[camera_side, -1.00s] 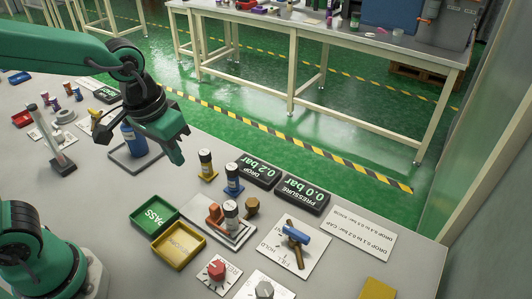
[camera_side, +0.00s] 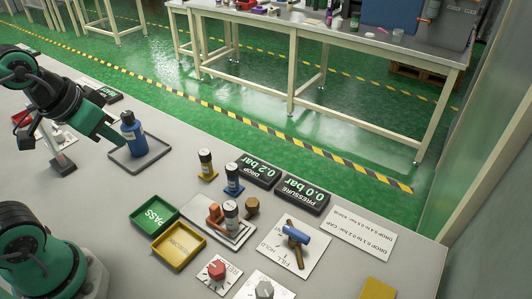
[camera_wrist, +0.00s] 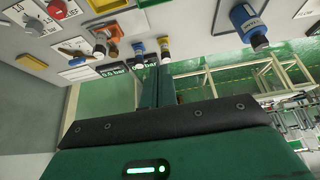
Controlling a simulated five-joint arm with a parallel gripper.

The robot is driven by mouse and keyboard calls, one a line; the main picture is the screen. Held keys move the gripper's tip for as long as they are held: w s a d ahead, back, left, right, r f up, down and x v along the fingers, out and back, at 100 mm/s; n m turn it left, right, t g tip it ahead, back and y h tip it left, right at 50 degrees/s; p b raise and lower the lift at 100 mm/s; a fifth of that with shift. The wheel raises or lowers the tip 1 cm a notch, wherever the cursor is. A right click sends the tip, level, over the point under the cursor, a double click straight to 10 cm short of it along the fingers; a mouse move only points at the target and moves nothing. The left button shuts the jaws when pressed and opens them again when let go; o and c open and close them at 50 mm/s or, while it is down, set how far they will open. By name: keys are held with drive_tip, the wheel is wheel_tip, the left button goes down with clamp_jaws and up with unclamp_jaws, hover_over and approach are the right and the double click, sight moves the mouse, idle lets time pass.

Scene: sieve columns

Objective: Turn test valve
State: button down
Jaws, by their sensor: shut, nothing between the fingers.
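The test valve (camera_side: 295,235) has a blue handle and a brown body. It stands on a white plate (camera_side: 305,253) marked FILL and HOLD, at the right of the bench in the side view. In the wrist view the valve's blue handle (camera_wrist: 78,61) is small at upper left. My gripper (camera_side: 121,141) is at the left in the side view, next to the blue bottle (camera_side: 131,127) and far from the valve. Its fingers (camera_wrist: 157,69) are together and empty in the wrist view. Whether it touches the bottle cannot be told.
Sieve columns (camera_side: 206,164), a green PASS tray (camera_side: 154,215), a yellow tray (camera_side: 179,246) and a red knob (camera_side: 217,268) stand between my gripper and the valve.

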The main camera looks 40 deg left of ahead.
idle(0.4)
